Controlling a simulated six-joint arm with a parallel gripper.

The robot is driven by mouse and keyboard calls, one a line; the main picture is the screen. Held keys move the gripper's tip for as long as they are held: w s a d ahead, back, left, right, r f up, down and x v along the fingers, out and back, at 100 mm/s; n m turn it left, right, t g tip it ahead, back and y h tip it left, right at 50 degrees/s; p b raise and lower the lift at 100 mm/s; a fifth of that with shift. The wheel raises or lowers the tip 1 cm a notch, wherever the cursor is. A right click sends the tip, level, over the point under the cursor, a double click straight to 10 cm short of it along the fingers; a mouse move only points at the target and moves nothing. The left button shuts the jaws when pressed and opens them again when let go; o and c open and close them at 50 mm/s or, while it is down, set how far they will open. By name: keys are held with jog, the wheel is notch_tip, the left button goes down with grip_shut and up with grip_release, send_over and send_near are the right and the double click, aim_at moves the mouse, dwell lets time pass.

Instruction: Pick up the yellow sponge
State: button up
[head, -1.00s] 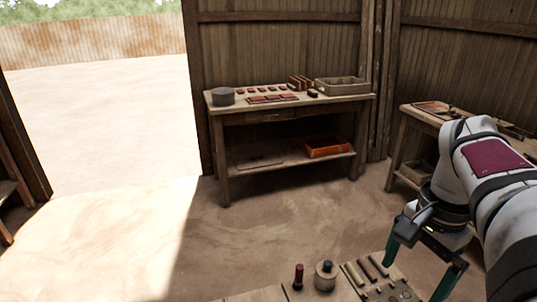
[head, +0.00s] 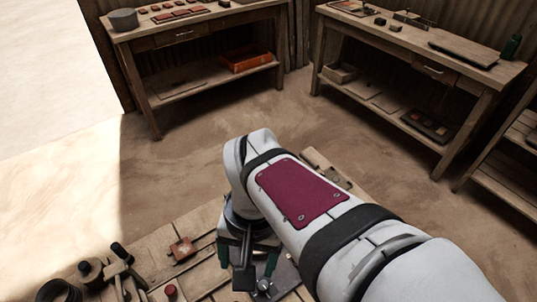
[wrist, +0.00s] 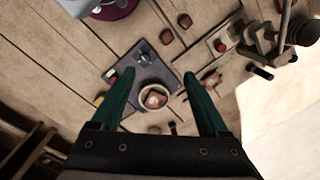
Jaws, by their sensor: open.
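My gripper (wrist: 158,74) is open, its two green fingers spread above the workbench with nothing held between them. In the head view my gripper (head: 248,265) hangs below my arm near the bottom edge. A small yellow patch (wrist: 99,101) shows just left of the left finger in the wrist view; it may be the yellow sponge, but it is partly hidden and too small to tell. I see no yellow sponge in the head view, where my arm covers part of the bench.
A dark plate (wrist: 143,68) with a round ring-like piece (wrist: 154,97) lies below my fingers. Small reddish blocks (wrist: 185,20) lie above it. A wooden clamp-like tool (wrist: 262,40) stands at the right. Two side tables stand farther off, the right table (head: 420,52) holding tools.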

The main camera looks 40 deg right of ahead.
jog(key=w+d+f+m, duration=0.1)
jog(key=d+f+m, duration=0.15)
jog(key=d, duration=0.55)
jog(key=w+d+f+m+h, duration=0.1)
jog(key=d+m, duration=0.3)
jog(key=d, duration=0.4)
jog(key=w+d+f+m, duration=0.1)
jog(key=d+f+m, duration=0.15)
jog(key=d, duration=0.55)
jog(key=f, duration=1)
jog(key=s+f, duration=0.1)
jog(key=f, duration=0.4)
jog(key=shift+a+f, duration=0.15)
jog(key=shift+a, duration=0.05)
jog(key=shift+w, duration=0.1)
grip_shut()
